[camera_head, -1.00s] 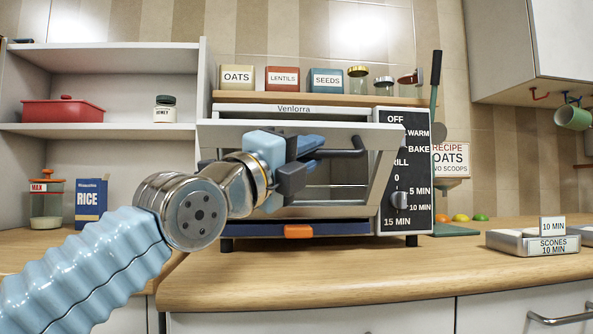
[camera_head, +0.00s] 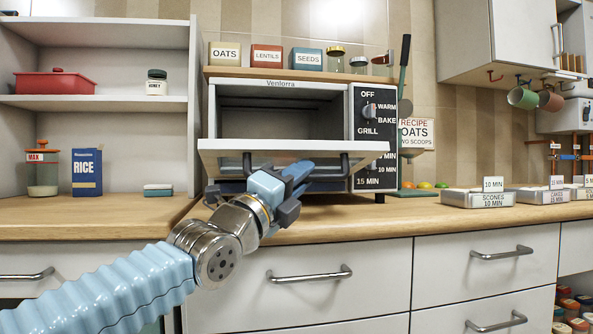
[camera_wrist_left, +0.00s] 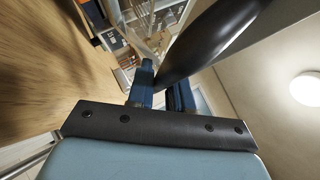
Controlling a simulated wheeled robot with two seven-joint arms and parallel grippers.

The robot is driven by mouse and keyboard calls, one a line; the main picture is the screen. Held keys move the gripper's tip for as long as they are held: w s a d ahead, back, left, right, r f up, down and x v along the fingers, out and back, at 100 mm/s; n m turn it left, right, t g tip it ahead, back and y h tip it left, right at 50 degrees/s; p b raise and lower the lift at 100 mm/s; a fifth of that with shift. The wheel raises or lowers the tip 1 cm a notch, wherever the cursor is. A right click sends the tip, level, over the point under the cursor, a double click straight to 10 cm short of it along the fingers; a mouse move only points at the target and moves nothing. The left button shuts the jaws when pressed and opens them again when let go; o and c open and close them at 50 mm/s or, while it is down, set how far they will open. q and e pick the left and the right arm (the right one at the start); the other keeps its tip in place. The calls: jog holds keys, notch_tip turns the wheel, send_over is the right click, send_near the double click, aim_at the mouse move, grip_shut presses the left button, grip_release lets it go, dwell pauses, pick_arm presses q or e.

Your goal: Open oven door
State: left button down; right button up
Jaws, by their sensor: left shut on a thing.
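The countertop oven (camera_head: 278,85) stands on the wooden counter, its dark cavity showing. Its door (camera_head: 290,147) is swung down to nearly level, hinged at the bottom, with its outer end toward me. A dark bar handle (camera_head: 345,168) runs under the door's outer end. My left gripper (camera_head: 290,180) is at the handle in the head view, its fingers shut on it. In the left wrist view the dark handle bar (camera_wrist_left: 205,45) crosses by the fingers (camera_wrist_left: 165,90). My right gripper is in neither view.
The knob panel (camera_head: 374,140) is right of the cavity. Canisters (camera_head: 267,55) and jars stand on a board above the oven. A scones tin (camera_head: 478,198) sits on the counter at right. Drawers with bar handles (camera_head: 310,274) lie below the counter. A wooden counter stretch (camera_head: 350,215) in front is bare.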

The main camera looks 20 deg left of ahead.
pick_arm(q)
jog(key=shift+f+b, duration=0.3)
jog(key=shift+f, duration=0.25)
jog(key=c, duration=1.1)
grip_release()
jog(key=shift+a, duration=0.1)
jog(key=b+v, duration=0.1)
jog(key=v, duration=1.2)
jog(key=shift+s+a+f, duration=0.15)
jog(key=shift+s+f, duration=0.05)
jog(key=shift+s, duration=0.1)
